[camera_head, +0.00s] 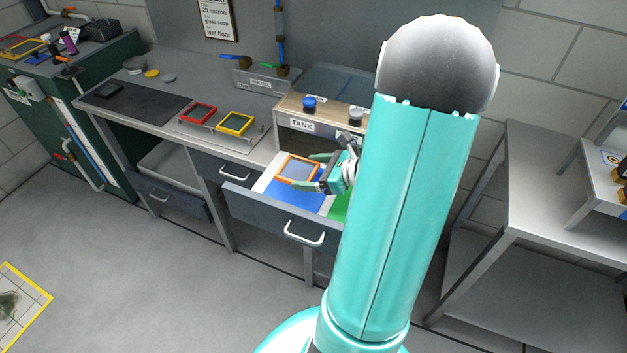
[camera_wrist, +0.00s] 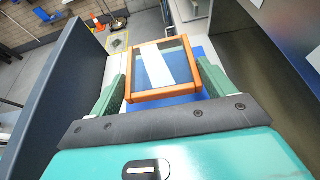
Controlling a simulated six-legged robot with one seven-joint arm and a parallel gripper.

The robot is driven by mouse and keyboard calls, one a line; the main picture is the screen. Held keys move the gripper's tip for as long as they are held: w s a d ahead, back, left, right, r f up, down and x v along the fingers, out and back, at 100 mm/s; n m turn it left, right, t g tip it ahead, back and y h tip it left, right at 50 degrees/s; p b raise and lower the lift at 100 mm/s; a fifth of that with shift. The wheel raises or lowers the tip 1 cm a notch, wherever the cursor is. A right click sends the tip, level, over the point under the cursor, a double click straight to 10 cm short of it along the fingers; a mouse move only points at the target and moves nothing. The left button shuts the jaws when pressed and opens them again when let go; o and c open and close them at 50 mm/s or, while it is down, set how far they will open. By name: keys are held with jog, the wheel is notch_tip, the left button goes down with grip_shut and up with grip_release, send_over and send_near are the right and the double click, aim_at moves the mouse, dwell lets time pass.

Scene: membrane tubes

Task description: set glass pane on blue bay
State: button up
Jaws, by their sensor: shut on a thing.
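The glass pane (camera_wrist: 165,68) is clear with an orange square frame. In the wrist view it sits between the two green fingers of my gripper (camera_wrist: 161,85), which is shut on its sides. In the head view the orange-framed pane (camera_head: 298,169) is inside the open drawer, over the blue bay (camera_head: 295,193). Blue also shows around and below the frame in the wrist view (camera_wrist: 208,52). I cannot tell whether the pane touches the bay floor. My gripper (camera_head: 319,171) reaches into the drawer from the right, and my arm hides the drawer's right part.
The drawer front (camera_head: 282,222) stands pulled out below the TANK box (camera_head: 301,125). A green bay (camera_head: 338,208) lies right of the blue one, and a white strip lies left. Red (camera_head: 198,112) and yellow (camera_head: 236,123) frames stand on the bench rack. A metal table (camera_head: 560,190) is at right.

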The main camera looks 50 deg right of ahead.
jog(key=shift+s+d+f, duration=0.15)
jog(key=shift+d+f, duration=0.1)
jog(key=shift+f, duration=1.65)
jog(key=o, duration=1)
jog(key=shift+f, duration=0.15)
jog(key=shift+r, duration=0.2)
jog(key=v, duration=1.2)
jog(key=shift+s+f, duration=0.1)
